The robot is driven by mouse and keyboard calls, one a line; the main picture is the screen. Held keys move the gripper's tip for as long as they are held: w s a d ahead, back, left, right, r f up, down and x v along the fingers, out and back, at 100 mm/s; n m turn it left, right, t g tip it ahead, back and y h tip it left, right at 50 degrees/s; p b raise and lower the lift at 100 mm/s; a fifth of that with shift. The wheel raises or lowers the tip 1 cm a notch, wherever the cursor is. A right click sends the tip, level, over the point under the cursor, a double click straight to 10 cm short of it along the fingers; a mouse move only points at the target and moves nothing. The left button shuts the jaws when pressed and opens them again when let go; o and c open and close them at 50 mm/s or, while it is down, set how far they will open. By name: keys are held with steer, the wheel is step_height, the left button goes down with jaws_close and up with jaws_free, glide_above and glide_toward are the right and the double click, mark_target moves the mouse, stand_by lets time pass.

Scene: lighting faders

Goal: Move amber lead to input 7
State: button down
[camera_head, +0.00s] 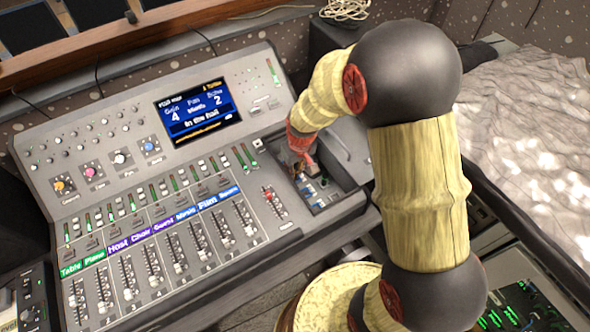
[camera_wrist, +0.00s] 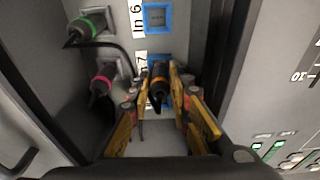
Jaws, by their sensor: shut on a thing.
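The amber lead (camera_wrist: 160,82) shows in the wrist view as a dark plug with an orange-amber band. My gripper (camera_wrist: 160,88) is shut on it, one yellow finger on each side. The plug stands in front of input 7 (camera_wrist: 158,62), a blue-framed socket whose label is partly covered; I cannot tell how far the plug is in it. In the head view my gripper (camera_head: 302,165) reaches into the recessed socket bay (camera_head: 345,193) at the console's right end, and the lead is hidden there.
Input 6 (camera_wrist: 158,17) is a blue-framed socket above input 7. A green-banded plug (camera_wrist: 90,25) and a pink-banded plug (camera_wrist: 102,80) sit to its left, with a dark cable between. The fader console (camera_head: 150,190) lies left of my arm.

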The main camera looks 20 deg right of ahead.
steer(key=shift+s+f, duration=0.15)
steer(key=shift+f, duration=0.6)
stand_by(2.4)
steer(key=c, duration=1.6)
jaws_free()
steer(key=shift+o, duration=0.2)
steer(key=shift+r, duration=0.15)
steer(key=shift+w+r, duration=0.2)
steer(key=shift+r, duration=0.05)
step_height(320, 180, up, 11)
steer(key=s, duration=0.2)
steer(key=shift+d, duration=0.2)
steer(key=shift+r, duration=0.1)
